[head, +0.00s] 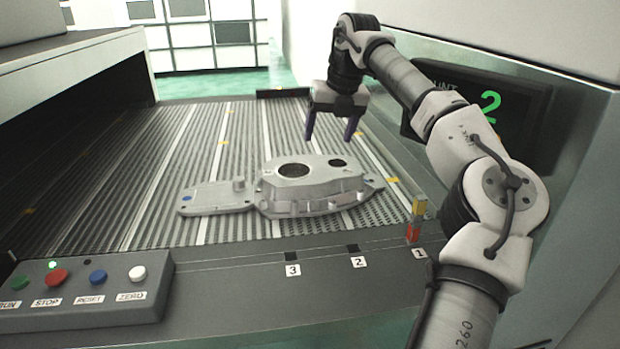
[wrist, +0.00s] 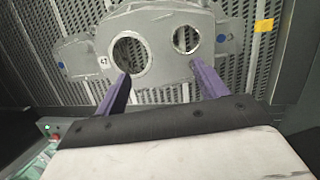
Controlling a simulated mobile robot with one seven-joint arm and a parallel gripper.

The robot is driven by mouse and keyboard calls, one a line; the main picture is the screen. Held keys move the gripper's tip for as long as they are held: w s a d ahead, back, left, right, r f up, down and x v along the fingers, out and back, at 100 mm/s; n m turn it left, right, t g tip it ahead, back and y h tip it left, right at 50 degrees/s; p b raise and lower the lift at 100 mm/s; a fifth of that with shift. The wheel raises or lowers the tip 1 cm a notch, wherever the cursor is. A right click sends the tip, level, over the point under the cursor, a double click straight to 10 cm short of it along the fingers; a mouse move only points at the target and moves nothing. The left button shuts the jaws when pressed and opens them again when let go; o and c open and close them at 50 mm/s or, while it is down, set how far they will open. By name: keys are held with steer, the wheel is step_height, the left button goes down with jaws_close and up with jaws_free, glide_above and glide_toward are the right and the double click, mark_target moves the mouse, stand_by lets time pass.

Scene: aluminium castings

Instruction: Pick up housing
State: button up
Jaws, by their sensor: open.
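The housing (head: 310,184) is a grey metal casting with a large round hole and a smaller hole on top. It lies on the ribbed conveyor belt. A flat grey plate-like part (head: 217,196) with a blue dot extends at its left; I cannot tell if it is joined. My gripper (head: 331,138) is open and empty, its purple fingers pointing down above and beyond the housing. In the wrist view the housing (wrist: 165,22) lies ahead of the fingertips (wrist: 160,72), with both holes, a "47" label and blue dots showing.
A button panel (head: 85,288) stands at the front left. A small red and yellow block stack (head: 416,222) stands on the front ledge by label 1. A display (head: 485,108) reading 2 is on the right wall. Bare belt (head: 150,180) lies at the left.

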glide_above(321, 166)
steer(key=s, duration=0.1)
steer(key=f, duration=0.4)
steer(key=shift+s+d+f+p, duration=0.2)
steer(key=shift+d+p, duration=0.15)
steer(key=shift+d, duration=0.05)
steer(key=shift+p+x, duration=1.35)
steer(key=shift+x, duration=1.3)
steer(key=shift+d, duration=0.15)
jaws_close()
steer(key=shift+r, duration=0.2)
